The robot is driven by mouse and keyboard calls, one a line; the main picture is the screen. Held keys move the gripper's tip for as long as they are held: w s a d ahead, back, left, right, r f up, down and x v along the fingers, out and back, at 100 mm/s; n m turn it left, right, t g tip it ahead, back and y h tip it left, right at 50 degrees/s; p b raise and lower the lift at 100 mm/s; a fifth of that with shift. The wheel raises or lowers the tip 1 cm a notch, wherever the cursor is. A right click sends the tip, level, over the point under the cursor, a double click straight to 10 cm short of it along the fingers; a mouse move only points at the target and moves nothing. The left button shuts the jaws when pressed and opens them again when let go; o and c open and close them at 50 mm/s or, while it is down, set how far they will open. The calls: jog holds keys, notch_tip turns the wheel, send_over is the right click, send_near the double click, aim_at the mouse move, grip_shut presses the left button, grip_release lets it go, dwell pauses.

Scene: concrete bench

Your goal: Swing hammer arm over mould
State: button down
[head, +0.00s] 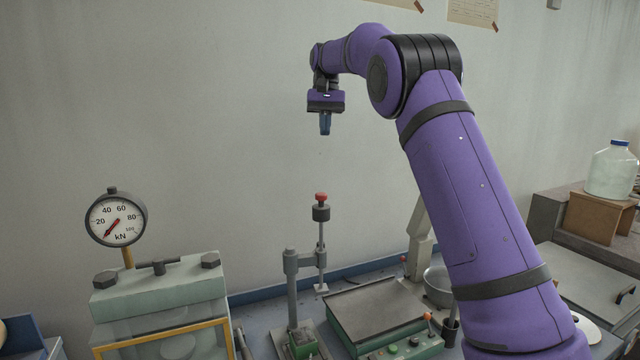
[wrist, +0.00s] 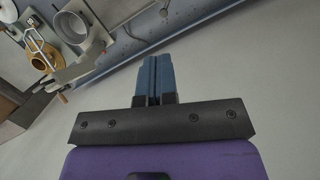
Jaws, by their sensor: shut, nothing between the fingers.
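The hammer arm (head: 305,258) is a grey arm on an upright post (head: 291,290). It carries a vertical rod with a dark weight (head: 321,213), a red knob on top (head: 321,197) and a small flat foot (head: 321,289). A small green block, apparently the mould (head: 303,343), sits low by the post's foot; the foot of the rod hangs above and to its right. My gripper (head: 325,126) is high above the hammer, pointing down, shut and empty. Its blue fingers (wrist: 154,79) lie together in the wrist view. The hammer is not clearly visible there.
A press with a kN gauge (head: 116,218) stands left. A green machine with a dark flat top (head: 375,308) is right of the hammer. A grey bowl (head: 438,286) lies partly behind my arm. A jar (head: 612,170) stands far right. Air around my gripper is clear.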

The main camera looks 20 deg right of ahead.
jog(key=w+f+g, duration=0.1)
jog(key=w+f, duration=0.3)
jog(key=shift+w, duration=0.25)
jog(key=shift+f, duration=0.1)
jog(key=s+a+f, duration=0.2)
jog(key=s+f, duration=0.4)
jog(key=f, duration=0.4)
jog(key=shift+s+a, duration=0.2)
jog(key=shift+s, duration=0.15)
jog(key=shift+s, duration=0.1)
dwell(0.5)
jog(key=shift+s+m, duration=0.2)
jog(key=shift+m, duration=0.3)
